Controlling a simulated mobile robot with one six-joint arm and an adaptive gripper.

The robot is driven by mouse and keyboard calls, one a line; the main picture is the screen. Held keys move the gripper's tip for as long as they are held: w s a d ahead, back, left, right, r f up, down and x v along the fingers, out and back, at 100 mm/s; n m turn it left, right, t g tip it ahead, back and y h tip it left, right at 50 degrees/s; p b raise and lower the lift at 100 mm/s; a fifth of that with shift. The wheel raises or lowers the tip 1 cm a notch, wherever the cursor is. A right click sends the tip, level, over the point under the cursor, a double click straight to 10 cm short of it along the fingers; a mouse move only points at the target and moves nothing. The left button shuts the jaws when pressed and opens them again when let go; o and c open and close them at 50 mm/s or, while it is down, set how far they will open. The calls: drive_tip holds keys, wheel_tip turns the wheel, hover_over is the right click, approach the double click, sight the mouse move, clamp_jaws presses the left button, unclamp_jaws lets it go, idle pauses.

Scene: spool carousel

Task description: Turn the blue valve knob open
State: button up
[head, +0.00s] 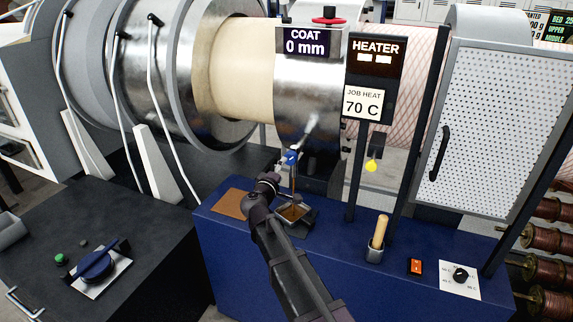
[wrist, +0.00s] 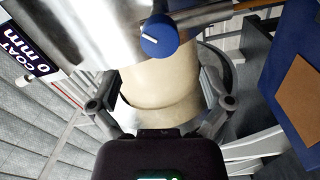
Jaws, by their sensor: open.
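The blue valve knob (head: 291,157) sits on a thin pipe below the large steel drum in the head view. In the wrist view the knob (wrist: 159,36) is a round blue disc with a white line on its face, near the top centre. My gripper (head: 279,176) is just below and left of the knob in the head view. In the wrist view my gripper (wrist: 161,102) has its fingers spread wide, with nothing between them. The knob lies above the line between the fingertips, and no contact shows.
A small metal tray (head: 297,213) with brown contents stands below the valve on the blue bench (head: 330,248). A brown pad (head: 231,203) lies beside it. The COAT sign (head: 305,42) reads 0 mm.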

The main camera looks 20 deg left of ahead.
drive_tip(key=shift+s+a, duration=0.2)
drive_tip(key=shift+s, duration=2.4)
drive_tip(key=d+f+m+g+h, duration=0.1)
drive_tip(key=d+f+m+g, duration=0.2)
drive_tip(key=d, duration=0.7)
drive_tip(key=d+f+m+g+h, duration=0.2)
drive_tip(key=d+f+m+g, duration=0.1)
drive_tip(key=d, duration=0.7)
drive_tip(key=d+f+m+g+h, duration=0.2)
drive_tip(key=d+f, duration=0.3)
drive_tip(key=d, duration=0.5)
drive_tip(key=shift+d+f+m+g, duration=0.1)
drive_tip(key=shift+f+m+g, duration=0.05)
drive_tip(key=shift+m+g, duration=0.55)
drive_tip(key=s+d+f+m+g+y, duration=0.2)
drive_tip(key=s+d+f+g+y, duration=0.1)
drive_tip(key=s+d, duration=0.4)
drive_tip(key=s+d+f+m+g+y, duration=0.3)
drive_tip(key=s+d+f+g, duration=0.1)
drive_tip(key=s+d, duration=0.4)
drive_tip(key=shift+f+g, duration=0.15)
drive_tip(key=shift+g, duration=0.65)
